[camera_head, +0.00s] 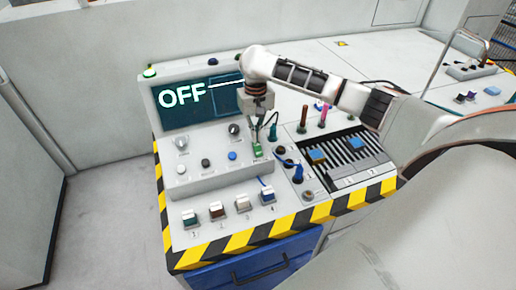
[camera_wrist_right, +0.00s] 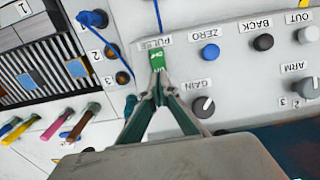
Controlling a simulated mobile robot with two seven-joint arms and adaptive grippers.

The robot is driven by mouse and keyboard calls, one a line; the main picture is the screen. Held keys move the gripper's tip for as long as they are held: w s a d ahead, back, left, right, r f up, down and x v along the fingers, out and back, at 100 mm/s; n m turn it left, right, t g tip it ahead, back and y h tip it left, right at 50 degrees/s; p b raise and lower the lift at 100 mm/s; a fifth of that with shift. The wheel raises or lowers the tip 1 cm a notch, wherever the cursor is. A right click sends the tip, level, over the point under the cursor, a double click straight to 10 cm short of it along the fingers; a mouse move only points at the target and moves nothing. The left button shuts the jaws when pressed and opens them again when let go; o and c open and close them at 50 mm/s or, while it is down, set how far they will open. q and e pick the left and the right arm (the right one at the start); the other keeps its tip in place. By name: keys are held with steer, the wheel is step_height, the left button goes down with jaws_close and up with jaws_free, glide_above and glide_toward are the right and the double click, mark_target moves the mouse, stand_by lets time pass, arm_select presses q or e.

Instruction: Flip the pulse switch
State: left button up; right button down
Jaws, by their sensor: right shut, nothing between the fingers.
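The pulse switch (camera_wrist_right: 158,60) is a small green rocker under a PULSE label in the right wrist view, with small white lettering on it. In the head view the green switch (camera_head: 257,151) sits at the right of the raised control panel (camera_head: 208,180). My right gripper (camera_wrist_right: 160,88) is shut and empty, its fingertips at the near end of the switch; I cannot tell whether they touch it. In the head view this gripper (camera_head: 259,140) points down just above the switch. The display (camera_head: 196,100) reads OFF. My left gripper is not in view.
Beside the switch are a blue ZERO button (camera_wrist_right: 210,52), a black BACK button (camera_wrist_right: 263,42) and a GAIN knob (camera_wrist_right: 203,107). Numbered sockets with a blue plug (camera_wrist_right: 92,18) lie on the other side. Several coloured pegs (camera_wrist_right: 57,123) stand near the slotted rack (camera_head: 345,158).

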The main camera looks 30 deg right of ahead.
steer(key=shift+f, duration=0.4)
steer(key=shift+f, duration=0.35)
steer(key=shift+r, duration=0.1)
stand_by(0.3)
steer(key=shift+r, duration=3.45)
steer(key=shift+s, duration=0.1)
